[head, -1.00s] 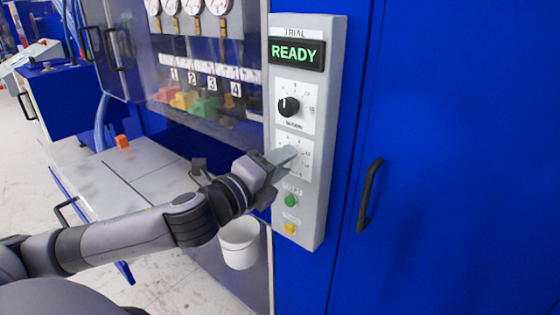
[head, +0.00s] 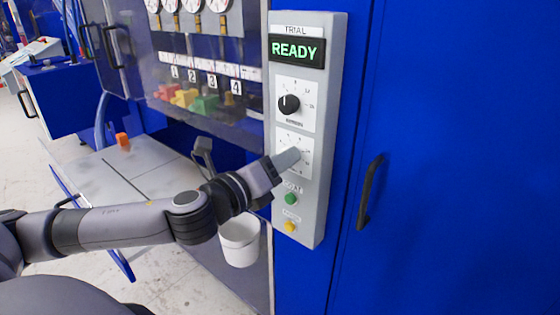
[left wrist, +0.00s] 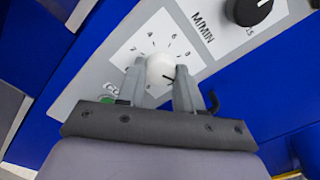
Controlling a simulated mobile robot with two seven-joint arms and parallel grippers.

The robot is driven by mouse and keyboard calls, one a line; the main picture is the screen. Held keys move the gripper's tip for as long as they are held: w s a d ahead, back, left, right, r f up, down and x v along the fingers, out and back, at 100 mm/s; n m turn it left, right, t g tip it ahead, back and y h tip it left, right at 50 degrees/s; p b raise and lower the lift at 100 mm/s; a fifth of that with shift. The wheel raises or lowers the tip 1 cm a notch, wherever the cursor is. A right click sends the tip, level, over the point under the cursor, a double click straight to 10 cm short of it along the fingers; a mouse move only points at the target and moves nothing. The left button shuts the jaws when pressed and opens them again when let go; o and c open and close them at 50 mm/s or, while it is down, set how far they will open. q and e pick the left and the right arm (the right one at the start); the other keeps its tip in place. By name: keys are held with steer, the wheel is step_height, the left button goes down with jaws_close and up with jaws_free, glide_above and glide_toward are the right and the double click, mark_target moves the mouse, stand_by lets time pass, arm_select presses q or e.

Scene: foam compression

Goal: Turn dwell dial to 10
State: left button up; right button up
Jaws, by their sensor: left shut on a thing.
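The dwell dial is a white round knob (left wrist: 160,70) on a white scale plate on the grey control panel, below a black dial. My left gripper (head: 288,158) reaches it from the left in the head view and hides most of it. In the left wrist view the two fingers (left wrist: 160,82) stand on either side of the knob, shut on it. A dark pointer line on the knob points to the lower right there. Digits such as 4, 6 and 8 show around it; the digit at the line is hidden or unclear. My right gripper is not in view.
The black dial (head: 289,104) sits just above. A green button (head: 291,199) and a yellow button (head: 290,226) are below, close under the gripper. The display (head: 297,51) reads READY. A door handle (head: 370,192) is at right.

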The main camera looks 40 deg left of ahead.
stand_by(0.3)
arm_select(q)
steer(key=o, duration=1)
steer(key=shift+o, duration=0.2)
